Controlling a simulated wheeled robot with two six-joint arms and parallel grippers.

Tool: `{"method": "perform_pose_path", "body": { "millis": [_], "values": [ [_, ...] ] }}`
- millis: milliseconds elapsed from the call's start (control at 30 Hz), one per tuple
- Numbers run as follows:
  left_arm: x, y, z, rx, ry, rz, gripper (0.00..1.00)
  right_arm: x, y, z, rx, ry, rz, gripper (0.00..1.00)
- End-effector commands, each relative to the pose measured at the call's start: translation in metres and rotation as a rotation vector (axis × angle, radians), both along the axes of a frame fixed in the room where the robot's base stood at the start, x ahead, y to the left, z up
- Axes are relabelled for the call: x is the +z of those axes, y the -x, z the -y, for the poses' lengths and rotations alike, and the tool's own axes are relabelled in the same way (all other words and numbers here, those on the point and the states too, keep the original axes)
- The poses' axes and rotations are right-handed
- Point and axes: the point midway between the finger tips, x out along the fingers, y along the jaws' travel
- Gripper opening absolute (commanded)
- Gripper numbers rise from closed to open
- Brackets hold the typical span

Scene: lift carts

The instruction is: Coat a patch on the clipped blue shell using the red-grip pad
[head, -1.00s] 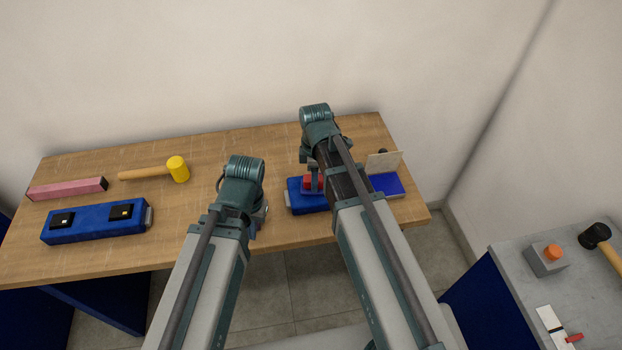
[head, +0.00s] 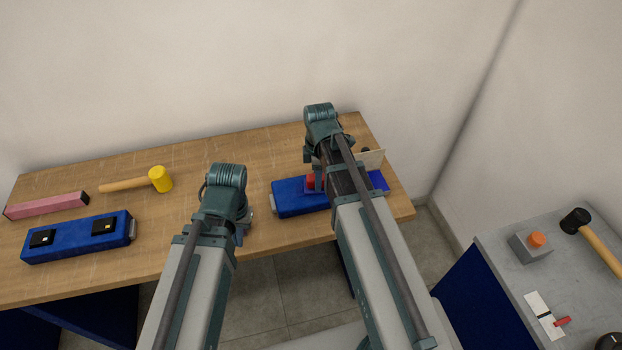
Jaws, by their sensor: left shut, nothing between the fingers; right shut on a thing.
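A blue shell (head: 290,199) lies near the right end of the wooden table, partly hidden by my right arm. My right gripper (head: 317,184) is over it, shut on the red-grip pad (head: 311,180), whose red part shows beside the fingers. The pad is at or just above the shell's top; I cannot tell if it touches. My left gripper (head: 244,228) is shut and empty, to the left of this shell and apart from it. Another blue shell (head: 72,240) with two black clip-like pieces (head: 104,227) on top lies at the left of the table.
A yellow-headed mallet (head: 160,179) and a pink bar (head: 45,205) lie at the back left of the wooden table (head: 220,148). A pale upright board (head: 371,159) stands behind my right arm. A grey side table (head: 510,262) holds a grey block with an orange knob (head: 537,240) and a black mallet (head: 576,220).

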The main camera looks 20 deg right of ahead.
Motion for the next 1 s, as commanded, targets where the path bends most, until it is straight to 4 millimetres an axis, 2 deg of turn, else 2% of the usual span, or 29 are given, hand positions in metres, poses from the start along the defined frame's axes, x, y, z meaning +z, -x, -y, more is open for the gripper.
{"method": "perform_pose_path", "body": {
  "millis": [367,800,1000],
  "values": [
    [0.001,0.000,0.000,0.000,0.000,0.000,0.00,0.001,0.000,0.003,-0.002,0.006,0.000,0.00],
    [0.003,0.000,0.000,0.000,0.000,0.000,0.00,0.003,0.000,-0.028,0.000,0.004,0.000,0.00],
    [0.003,0.000,0.000,0.000,0.000,0.000,0.00,0.003,0.000,-0.031,-0.001,0.003,0.000,0.00]
  ]
}}
